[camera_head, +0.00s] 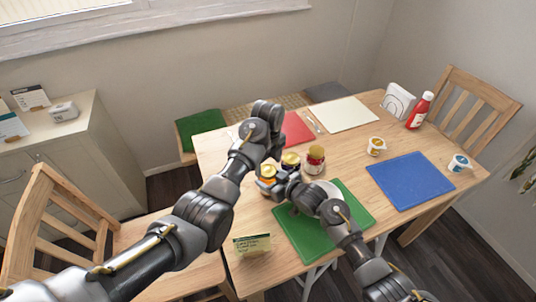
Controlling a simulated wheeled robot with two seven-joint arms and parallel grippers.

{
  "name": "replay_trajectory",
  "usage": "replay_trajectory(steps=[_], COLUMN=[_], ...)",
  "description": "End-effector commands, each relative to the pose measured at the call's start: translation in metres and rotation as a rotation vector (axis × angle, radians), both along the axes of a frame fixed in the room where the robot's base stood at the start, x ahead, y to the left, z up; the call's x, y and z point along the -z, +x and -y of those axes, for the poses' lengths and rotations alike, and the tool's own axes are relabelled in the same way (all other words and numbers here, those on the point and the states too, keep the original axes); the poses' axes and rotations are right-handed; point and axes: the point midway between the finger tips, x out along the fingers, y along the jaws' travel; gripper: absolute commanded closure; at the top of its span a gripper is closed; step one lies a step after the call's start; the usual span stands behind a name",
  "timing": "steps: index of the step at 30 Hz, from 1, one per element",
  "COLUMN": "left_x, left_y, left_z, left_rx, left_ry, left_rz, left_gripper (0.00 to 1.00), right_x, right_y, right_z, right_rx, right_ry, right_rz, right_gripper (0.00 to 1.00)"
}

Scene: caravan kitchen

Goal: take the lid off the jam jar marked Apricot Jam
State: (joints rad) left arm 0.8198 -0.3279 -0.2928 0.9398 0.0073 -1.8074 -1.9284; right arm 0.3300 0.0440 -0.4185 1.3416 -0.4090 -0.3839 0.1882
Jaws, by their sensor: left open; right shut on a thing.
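A small jar with a gold lid (268,171) stands at the left of a group of jars on the wooden table. My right gripper (270,186) reaches in from the right and is shut on this jar. A second gold-lidded jar (291,160) is just right of it, and a jar with a pale lid and red contents (316,159) is further right. The labels are too small to read, so I cannot tell which is Apricot Jam. My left gripper (270,156) is open above the held jar, partly hidden by its own wrist.
A green mat (300,236) with a partly hidden white plate lies in front. A blue mat (410,181), two small cups (376,146) (459,163), a red bottle (420,110) and a napkin holder (397,101) are right. A small card (252,245) stands at the front left.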

Motion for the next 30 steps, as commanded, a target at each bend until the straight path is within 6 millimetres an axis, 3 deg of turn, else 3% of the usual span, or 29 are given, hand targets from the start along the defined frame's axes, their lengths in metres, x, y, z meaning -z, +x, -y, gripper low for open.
replay_trajectory(steps=[6,15,26,30], left_x=[0.018,0.021,0.020,0.020], left_y=[0.000,0.000,0.000,0.000], left_z=[0.000,0.000,0.000,0.000], left_rx=[0.000,-0.001,-0.001,-0.042], left_ry=[0.001,0.001,0.001,0.001], left_rz=[-0.001,0.001,0.001,0.001], left_gripper=[0.28,0.28,0.74,0.74], right_x=[0.001,0.001,0.001,0.001], right_y=[0.000,0.000,0.000,0.000], right_z=[0.000,0.000,0.000,0.000], right_rx=[0.000,0.000,0.000,0.000], right_ry=[-0.001,-0.002,-0.002,-0.002], right_rz=[-0.001,-0.002,-0.002,-0.002], right_gripper=[1.00,1.00,1.00,1.00])
